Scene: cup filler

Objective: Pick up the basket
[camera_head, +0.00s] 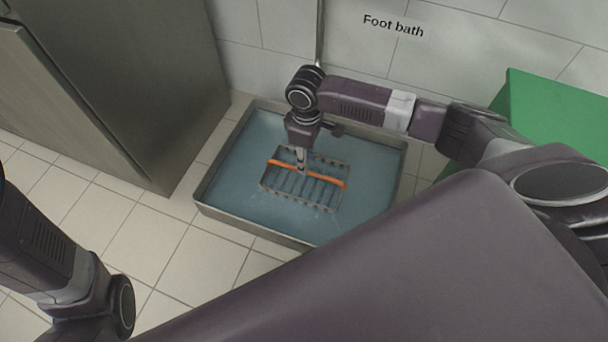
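The basket (318,193) is a grey wire-like rack with an orange handle (326,180) across its top. It sits in the blue water of the foot bath tray (225,219) on the floor. My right gripper (301,170) points down over the basket, with its fingertips at the orange handle. I cannot tell whether the fingers are closed around the handle or only beside it. My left arm shows at the lower left, but its gripper is out of view.
A grey metal cabinet (150,80) stands at the left. A green block-like object (560,115) is at the right. The wall (350,50) behind carries the words "Foot bath". Tiled floor (150,230) is clear left of the tray.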

